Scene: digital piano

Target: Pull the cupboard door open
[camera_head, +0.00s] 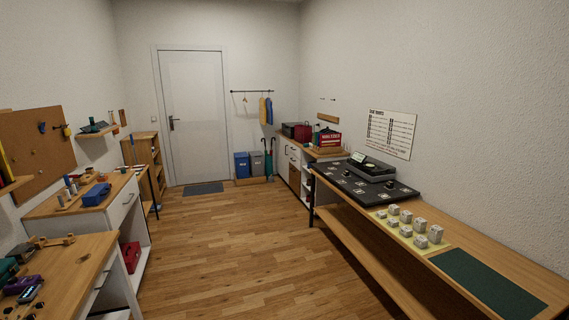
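A low cupboard with white fronts (283,160) and a wooden top stands along the right wall at the far end. Its fronts are seen at a steep angle and look closed, with small dark handles. Part of it is hidden behind the near bench. A white cabinet (121,206) on the left has a drawer front with a handle and an open space below. I cannot tell for certain which one is the task's cupboard. Neither of my grippers is in view.
A long wooden bench (460,248) with a black board, grey blocks and a green mat runs along the right. Work tables (75,270) line the left. Blue and grey bins (242,165) stand by the closed room door (194,115). The wooden floor (230,240) between is clear.

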